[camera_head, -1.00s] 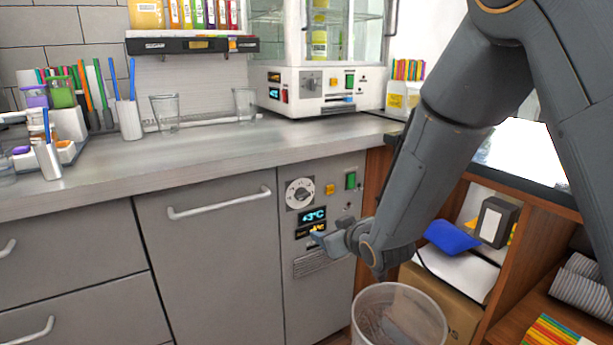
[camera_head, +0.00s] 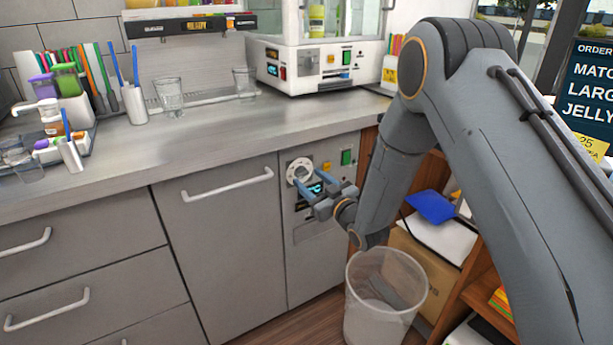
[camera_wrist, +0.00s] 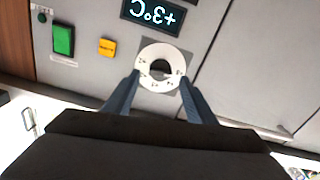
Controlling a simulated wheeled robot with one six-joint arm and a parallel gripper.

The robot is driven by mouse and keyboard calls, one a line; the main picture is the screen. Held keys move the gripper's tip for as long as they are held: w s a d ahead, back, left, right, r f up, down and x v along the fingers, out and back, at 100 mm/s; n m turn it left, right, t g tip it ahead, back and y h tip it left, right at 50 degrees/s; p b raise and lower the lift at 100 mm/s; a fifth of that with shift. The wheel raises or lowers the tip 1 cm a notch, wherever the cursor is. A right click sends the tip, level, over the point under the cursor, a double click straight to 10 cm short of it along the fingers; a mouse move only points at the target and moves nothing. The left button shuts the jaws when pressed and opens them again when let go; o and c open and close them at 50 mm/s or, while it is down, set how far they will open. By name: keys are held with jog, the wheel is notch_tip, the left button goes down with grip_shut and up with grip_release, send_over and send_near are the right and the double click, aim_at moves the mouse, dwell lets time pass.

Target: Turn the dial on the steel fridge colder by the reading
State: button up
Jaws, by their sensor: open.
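The steel fridge (camera_head: 318,252) is the grey front panel under the counter. Its round white dial (camera_head: 299,171) sits at the panel's upper left, with a dark knob in its middle in the wrist view (camera_wrist: 160,68). The lit display (camera_wrist: 152,13) reads +3°C and appears upside down there; in the head view my gripper partly hides it. My gripper (camera_head: 306,184) is open in front of the panel.
A green switch (camera_wrist: 64,39) and a yellow button (camera_wrist: 106,47) are beside the dial. A clear bin (camera_head: 385,295) stands on the floor below my arm. A cabinet handle (camera_head: 228,185) is to the left. The counter (camera_head: 200,140) overhangs above.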

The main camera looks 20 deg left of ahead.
aim_at(302, 173)
jog(key=shift+x, duration=1.25)
jog(key=c, duration=1)
jog(key=shift+c, duration=0.2)
jog(key=shift+m, duration=0.3)
jog(key=m, duration=0.3)
jog(key=shift+d+f+m+b, duration=0.1)
jog(key=shift+m+b, duration=0.25)
jog(key=shift+m, duration=0.05)
jog(key=m, duration=0.5)
jog(key=shift+w+b, duration=0.1)
jog(key=shift+b, duration=0.2)
jog(key=shift+m, duration=0.3)
